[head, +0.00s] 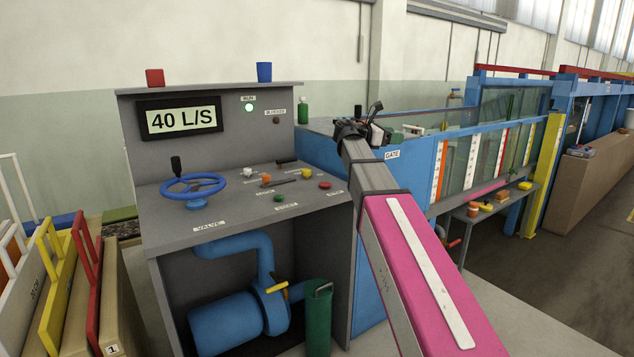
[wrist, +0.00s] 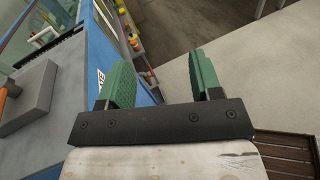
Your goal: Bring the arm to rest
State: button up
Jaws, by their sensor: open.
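My gripper (wrist: 165,80) shows in the wrist view with its two green fingers spread apart and nothing between them. Beyond the fingers are the blue flume wall and the pale floor. In the head view my arm reaches out from the lower right, past the right side of the control desk (head: 240,212). Its far end is beside the blue flume (head: 410,170), close to the GATE label (head: 392,155). The fingers themselves are hard to make out in the head view.
A blue pump (head: 225,320) and a green cylinder (head: 318,320) sit below. A low shelf (head: 485,212) holds small items. Floor is open at right.

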jog(key=s+f+m+g+y, duration=0.1)
jog(key=s+f+m+y, duration=0.2)
jog(key=f, duration=0.8)
jog(key=s+f+m+y, duration=0.2)
jog(key=s+f, duration=0.1)
jog(key=f, duration=0.8)
jog(key=s+f+m+g+y, duration=0.1)
jog(key=s+f+m+y, duration=0.2)
jog(key=f, duration=0.8)
jog(key=s+a+f+m+g+y, duration=0.1)
jog(key=s+a+f+m+y, duration=0.2)
jog(key=s+f+m, duration=0.3)
jog(key=s+a+f+m+g+y, duration=0.1)
jog(key=s+a+f+m+y, duration=0.2)
jog(key=s+f, duration=0.7)
notch_tip(320, 180, down, 3)
jog(key=m+y, duration=0.2)
jog(key=shift+s+a+m, duration=0.3)
jog(key=shift+m, duration=0.1)
dwell(0.3)
